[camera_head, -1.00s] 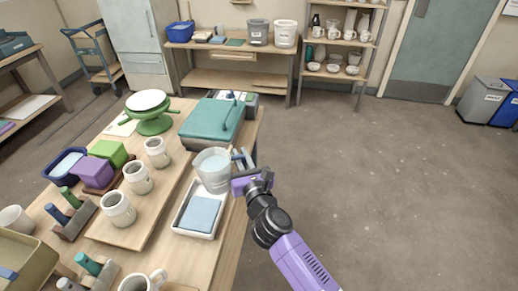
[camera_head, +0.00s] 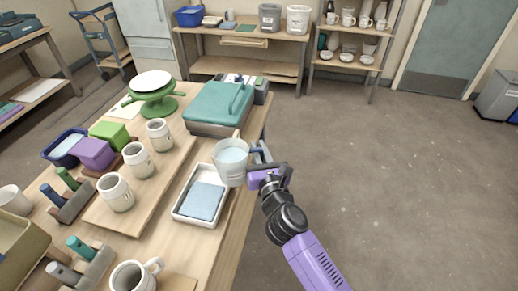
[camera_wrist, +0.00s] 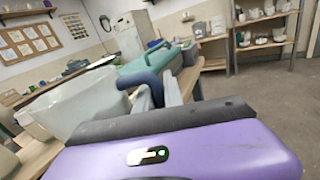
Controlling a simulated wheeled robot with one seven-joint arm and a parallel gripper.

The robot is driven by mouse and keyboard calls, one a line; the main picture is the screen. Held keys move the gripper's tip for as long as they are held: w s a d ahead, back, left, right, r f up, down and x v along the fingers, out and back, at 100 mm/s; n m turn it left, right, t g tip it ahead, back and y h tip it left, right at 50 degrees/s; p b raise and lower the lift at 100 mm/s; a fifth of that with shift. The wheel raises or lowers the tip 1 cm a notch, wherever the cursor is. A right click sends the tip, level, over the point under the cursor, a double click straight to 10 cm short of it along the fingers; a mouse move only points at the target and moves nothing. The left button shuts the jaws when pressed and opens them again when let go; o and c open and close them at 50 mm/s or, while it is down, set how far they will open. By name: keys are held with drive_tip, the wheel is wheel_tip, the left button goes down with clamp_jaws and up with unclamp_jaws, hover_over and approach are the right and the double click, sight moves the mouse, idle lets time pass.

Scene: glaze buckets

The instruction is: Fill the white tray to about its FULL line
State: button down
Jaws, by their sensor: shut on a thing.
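A translucent pale jug (camera_head: 229,176) with pale bluish liquid (camera_head: 232,155) inside is beside the back right end of the white tray (camera_head: 178,214). A flat pale blue area (camera_head: 203,200) covers much of the tray's floor; I cannot tell whether it is liquid. No FULL line is readable. My gripper (camera_head: 262,170) is right of the jug, shut on its grey-blue handle (camera_head: 261,152). In the wrist view, the jug (camera_wrist: 75,103) fills the left, with the handle (camera_wrist: 142,80) above the purple gripper. I cannot tell whether the jug clears the table.
A teal box-like machine (camera_head: 218,108) stands behind the jug. Several mugs (camera_head: 138,160) stand on a board left of the tray. A green turntable (camera_head: 153,95), a green block (camera_head: 109,135) and a purple block (camera_head: 93,153) are farther left. The floor (camera_head: 390,180) on the right is clear.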

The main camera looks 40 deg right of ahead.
drive_tip(key=shift+f+b, duration=0.3)
drive_tip(key=shift+f, duration=0.1)
drive_tip(key=shift+r+p, duration=0.55)
drive_tip(key=shift+p, duration=0.1)
drive_tip(key=n+p, duration=0.1)
drive_tip(key=r+n+p, duration=0.2)
drive_tip(key=n, duration=0.1)
drive_tip(key=shift+s+d+r+p, duration=0.15)
drive_tip(key=shift+d+p, duration=0.1)
drive_tip(key=shift+p, duration=0.15)
